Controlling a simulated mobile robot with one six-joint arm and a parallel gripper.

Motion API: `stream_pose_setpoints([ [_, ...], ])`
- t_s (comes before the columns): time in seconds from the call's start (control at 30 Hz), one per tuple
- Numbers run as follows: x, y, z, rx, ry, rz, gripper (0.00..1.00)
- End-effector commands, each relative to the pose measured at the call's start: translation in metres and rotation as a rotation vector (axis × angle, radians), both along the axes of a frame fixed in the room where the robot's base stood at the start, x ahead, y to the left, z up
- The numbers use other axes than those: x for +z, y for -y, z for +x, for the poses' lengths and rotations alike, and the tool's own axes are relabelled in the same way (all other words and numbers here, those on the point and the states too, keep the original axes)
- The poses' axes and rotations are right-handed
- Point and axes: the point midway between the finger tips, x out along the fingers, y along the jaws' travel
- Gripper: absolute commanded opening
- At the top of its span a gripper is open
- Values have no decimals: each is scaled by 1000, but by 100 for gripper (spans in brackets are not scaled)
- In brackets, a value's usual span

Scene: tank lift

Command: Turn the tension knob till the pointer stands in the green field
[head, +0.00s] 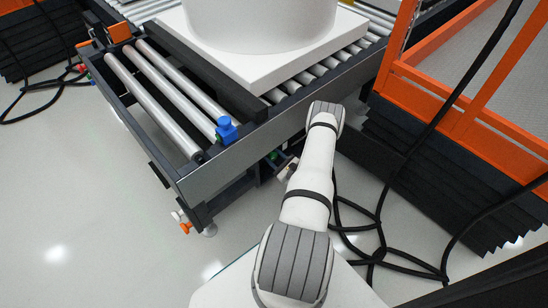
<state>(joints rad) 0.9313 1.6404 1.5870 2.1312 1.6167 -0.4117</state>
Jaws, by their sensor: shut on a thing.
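My white arm (305,195) with grey ribbed joint covers reaches up from the bottom of the head view and bends at its far end beside the roller conveyor. The rest of the arm hides behind this part. A small dark and pale part (288,168) shows left of the arm, under the conveyor's side rail; I cannot tell what it is. A small green spot (273,155) lies close to it. I cannot make out my gripper's fingers. The tension knob, its pointer and its green field cannot be made out.
The conveyor (205,170) carries a white slab (272,72) with a large white cylinder (260,20) on it. A blue fitting (227,130) sits on the rail. Black cables (375,228) loop on the floor right of my arm, near an orange-framed platform (440,90).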

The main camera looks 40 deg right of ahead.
Motion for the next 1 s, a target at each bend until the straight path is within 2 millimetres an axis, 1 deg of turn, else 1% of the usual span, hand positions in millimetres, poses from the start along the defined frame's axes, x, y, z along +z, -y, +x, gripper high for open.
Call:
stream_pose_setpoints([
  [0.43, 0, -1, 1, 3, 0, -11, 16],
  [0.47, 0, -1, 1, 3, 0, -11, 40],
  [0.7, 0, 0, 0, 2, 0, -11, 59],
  [0.73, 0, 0, 0, 2, 0, -10, 61],
  [1.0, 0, 0, -3, 0, 0, -10, 61],
])
